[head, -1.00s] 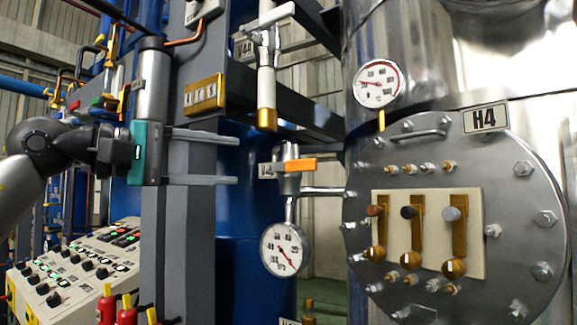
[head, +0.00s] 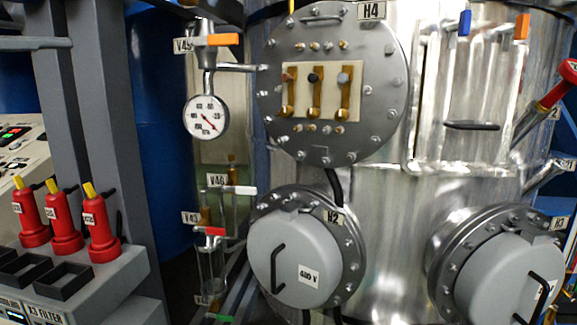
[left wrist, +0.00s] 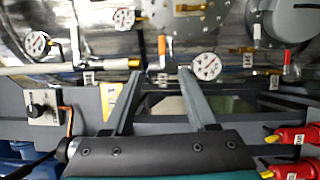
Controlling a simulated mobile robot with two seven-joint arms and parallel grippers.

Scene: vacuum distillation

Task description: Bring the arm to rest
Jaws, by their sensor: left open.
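My left gripper (left wrist: 161,72) is open in the left wrist view, its two grey fingers spread with nothing between them. In the head view only a grey finger of the left gripper (head: 38,43) shows at the left edge, in front of the grey frame. The rest of the left arm is out of that view. My right gripper is in neither current view.
A large steel vessel carries the H4 plate (head: 380,90), the round H2 cover (head: 292,262) and the H3 cover (head: 510,280). A pressure gauge (head: 206,117) hangs left of it. Red extinguisher-like bottles (head: 66,230) stand on a grey console at lower left.

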